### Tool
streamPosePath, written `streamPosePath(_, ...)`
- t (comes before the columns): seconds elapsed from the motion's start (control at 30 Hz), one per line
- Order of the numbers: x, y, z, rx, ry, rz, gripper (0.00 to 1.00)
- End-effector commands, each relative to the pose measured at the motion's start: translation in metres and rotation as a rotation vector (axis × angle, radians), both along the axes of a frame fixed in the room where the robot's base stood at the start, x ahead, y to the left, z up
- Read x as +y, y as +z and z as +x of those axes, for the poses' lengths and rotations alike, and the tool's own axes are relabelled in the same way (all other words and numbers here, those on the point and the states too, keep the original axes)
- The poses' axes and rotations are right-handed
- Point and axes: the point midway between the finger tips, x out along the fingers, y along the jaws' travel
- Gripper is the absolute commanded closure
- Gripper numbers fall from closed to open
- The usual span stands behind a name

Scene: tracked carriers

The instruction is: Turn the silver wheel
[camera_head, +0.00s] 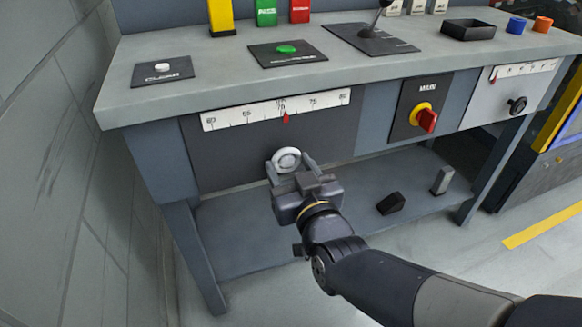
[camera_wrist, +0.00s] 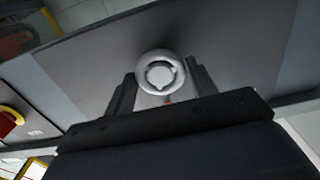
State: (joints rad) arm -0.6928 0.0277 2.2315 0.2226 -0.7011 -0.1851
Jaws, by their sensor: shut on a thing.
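The silver wheel (camera_head: 287,159) is a small round knob on the dark front panel of the bench, below a white scale (camera_head: 277,109) with a red pointer (camera_head: 286,117) a little right of its middle. My gripper (camera_head: 290,167) reaches up to the wheel from below and in front, with its fingers on either side of it. In the wrist view the wheel (camera_wrist: 160,73) sits between the two dark fingers (camera_wrist: 162,92), which are shut on it. The fingers cover parts of the wheel's sides, and the contact itself is partly hidden.
A red rotary switch (camera_head: 427,120) and a small black knob (camera_head: 517,104) sit farther right on the front. The bench top (camera_head: 215,75) carries buttons, a lever (camera_head: 378,17) and a black tray (camera_head: 468,30). The lower shelf (camera_head: 330,215) holds two small blocks.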

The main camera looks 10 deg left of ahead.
Motion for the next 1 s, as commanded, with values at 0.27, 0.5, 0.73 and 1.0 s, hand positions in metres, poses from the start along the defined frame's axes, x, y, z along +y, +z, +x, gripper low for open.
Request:
streamPosePath(0.27, 0.0005, -0.001, -0.0004, 0.139, 0.0, 0.223, 0.69)
streamPosePath(0.5, 0.0008, -0.0009, -0.0007, 0.259, 0.0, 0.417, 0.69)
streamPosePath(0.73, 0.0012, -0.0007, -0.0009, 0.373, -0.001, 0.603, 0.69)
streamPosePath(1.0, 0.0015, -0.0003, -0.0012, 0.507, 0.0, 0.822, 0.69)
